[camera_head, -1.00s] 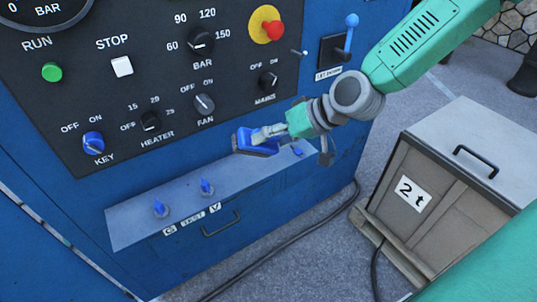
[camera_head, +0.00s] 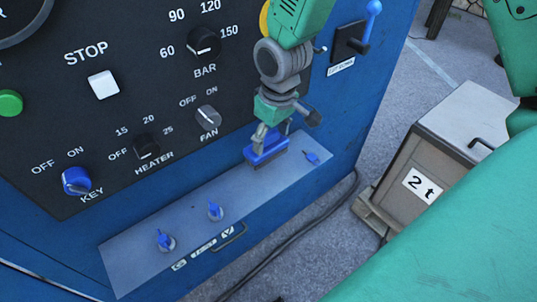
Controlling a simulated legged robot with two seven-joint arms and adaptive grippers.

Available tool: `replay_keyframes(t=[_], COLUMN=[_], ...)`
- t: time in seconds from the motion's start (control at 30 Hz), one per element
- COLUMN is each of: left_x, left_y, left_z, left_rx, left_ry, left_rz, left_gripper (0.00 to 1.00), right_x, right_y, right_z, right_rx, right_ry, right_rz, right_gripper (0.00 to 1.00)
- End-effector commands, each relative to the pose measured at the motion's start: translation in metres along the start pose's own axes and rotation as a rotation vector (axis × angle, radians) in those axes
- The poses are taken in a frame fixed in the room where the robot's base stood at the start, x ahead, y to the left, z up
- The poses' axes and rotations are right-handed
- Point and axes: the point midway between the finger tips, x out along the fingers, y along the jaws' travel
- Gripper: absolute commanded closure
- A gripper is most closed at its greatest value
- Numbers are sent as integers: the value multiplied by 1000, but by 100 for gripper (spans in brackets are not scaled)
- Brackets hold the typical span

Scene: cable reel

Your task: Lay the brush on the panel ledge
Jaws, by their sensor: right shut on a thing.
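The panel ledge (camera_head: 128,262) is a grey, slanting strip along the bottom of the dark control panel, with several blue knobs on it. The brush (camera_head: 268,155) is blue with a dark underside. It appears over the right part of the ledge, left of the rightmost blue knob (camera_head: 312,158). I cannot tell whether it touches the ledge. My right gripper (camera_head: 266,138) comes down from above and is shut on the brush's upper side. Its fingers hide part of the brush. My left gripper is not in view.
The control panel (camera_head: 110,120) with dials and buttons rises behind the ledge. A blue lever (camera_head: 371,22) sticks out at upper right. A grey crate marked 2 t (camera_head: 440,130) stands on the floor at right. A dark cable (camera_head: 300,232) runs along the floor.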

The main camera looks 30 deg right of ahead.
Motion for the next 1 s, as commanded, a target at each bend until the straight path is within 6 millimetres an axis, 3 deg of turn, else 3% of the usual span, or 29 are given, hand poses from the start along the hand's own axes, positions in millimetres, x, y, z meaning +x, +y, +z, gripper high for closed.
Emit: replay_keyframes(t=[0.1,0.2,0.6,0.77,0.8,0.83,0.87,1.0], left_x=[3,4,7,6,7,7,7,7], left_y=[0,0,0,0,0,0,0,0], left_z=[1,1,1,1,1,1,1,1], left_rx=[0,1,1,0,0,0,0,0], left_ry=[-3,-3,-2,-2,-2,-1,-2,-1], left_rz=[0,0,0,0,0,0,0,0], left_gripper=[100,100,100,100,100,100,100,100], right_x=[26,39,80,82,82,82,82,82], right_y=[1,0,1,1,1,1,1,1], right_z=[3,2,6,5,6,6,6,6], right_rx=[1,1,0,0,0,0,0,1], right_ry=[-4,-4,-2,-2,-3,-3,-3,-2], right_rz=[-2,-1,-1,-2,-2,-3,-3,-2], right_gripper=[85,85,85,85,36,25,18,18])
